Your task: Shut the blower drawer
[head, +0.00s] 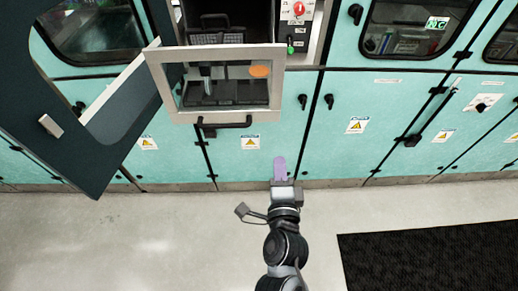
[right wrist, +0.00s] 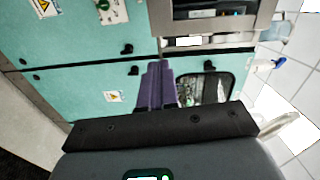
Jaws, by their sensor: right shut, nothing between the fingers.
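The blower drawer appears to be the beige-framed box (head: 230,116) with a clear window, standing out from the teal machine in the upper middle of the head view. Its dark bar handle (head: 226,124) runs along its lower edge. A beige front with a dark bar also shows at the top of the right wrist view (right wrist: 262,22). My right gripper (head: 279,168), with purple fingers, is shut and empty, below and right of the drawer in the head view and apart from it. Its fingers point at the machine in the right wrist view (right wrist: 155,80). My left gripper is not in view.
A large dark door (head: 85,150) stands swung open at the left. Teal cabinet doors (head: 340,150) with black latches line the machine. A red knob (head: 299,8) sits above right of the drawer. A black mat (head: 430,260) lies right. The pale floor (head: 120,240) is clear.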

